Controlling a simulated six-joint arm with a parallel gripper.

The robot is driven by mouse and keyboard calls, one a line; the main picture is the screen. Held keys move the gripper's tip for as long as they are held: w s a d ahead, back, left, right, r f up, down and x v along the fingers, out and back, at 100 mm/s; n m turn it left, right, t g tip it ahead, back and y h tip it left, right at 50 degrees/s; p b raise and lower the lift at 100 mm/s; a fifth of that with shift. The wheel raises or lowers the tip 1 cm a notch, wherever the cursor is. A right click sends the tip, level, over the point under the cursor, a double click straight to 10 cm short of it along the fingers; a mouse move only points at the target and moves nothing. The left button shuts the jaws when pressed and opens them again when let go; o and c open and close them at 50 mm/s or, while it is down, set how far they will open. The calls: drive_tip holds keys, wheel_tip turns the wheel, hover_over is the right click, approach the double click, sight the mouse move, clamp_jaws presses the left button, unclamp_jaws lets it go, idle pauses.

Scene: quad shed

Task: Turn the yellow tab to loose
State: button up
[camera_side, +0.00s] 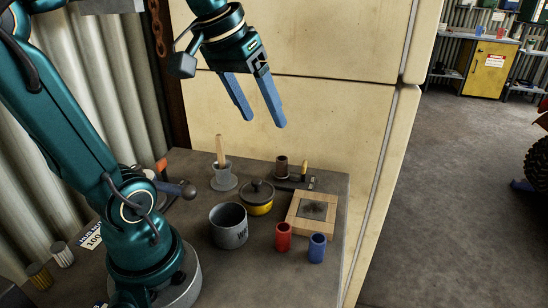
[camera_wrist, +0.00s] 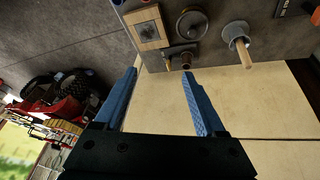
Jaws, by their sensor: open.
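The yellow tab (camera_side: 304,168) is small and stands up from a dark low fixture (camera_side: 293,185) at the back of the bench. Small white marks show on the fixture, too small to read. My gripper (camera_side: 265,121) is open and empty, high above the fixture and apart from it. In the wrist view the fixture (camera_wrist: 180,52) lies beyond my open fingers (camera_wrist: 159,72), and the tab there is too small to make out clearly.
A wooden frame with a grey centre (camera_side: 313,211), a red cup (camera_side: 283,236) and a blue cup (camera_side: 317,247) stand in front of the fixture. A yellow lidded pot (camera_side: 258,198), a grey mug (camera_side: 229,226) and a holder with a wooden handle (camera_side: 223,176) are to the left. A cream cabinet (camera_side: 300,110) rises behind.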

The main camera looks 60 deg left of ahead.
drive_tip(key=w+a+f+m+g+h, duration=0.1)
drive_tip(key=w+a+f+m+h, duration=0.1)
drive_tip(key=w+a+f+m, duration=0.4)
drive_tip(key=m+h, duration=0.2)
drive_tip(key=m, duration=0.6)
hover_over(304, 163)
drive_tip(key=s+a, duration=0.2)
wheel_tip(304, 163, down, 8)
drive_tip(key=shift+g, duration=0.3)
drive_tip(key=shift+x, duration=2.45)
drive_tip(key=shift+w, duration=0.2)
drive_tip(key=shift+c, duration=0.3)
clamp_jaws()
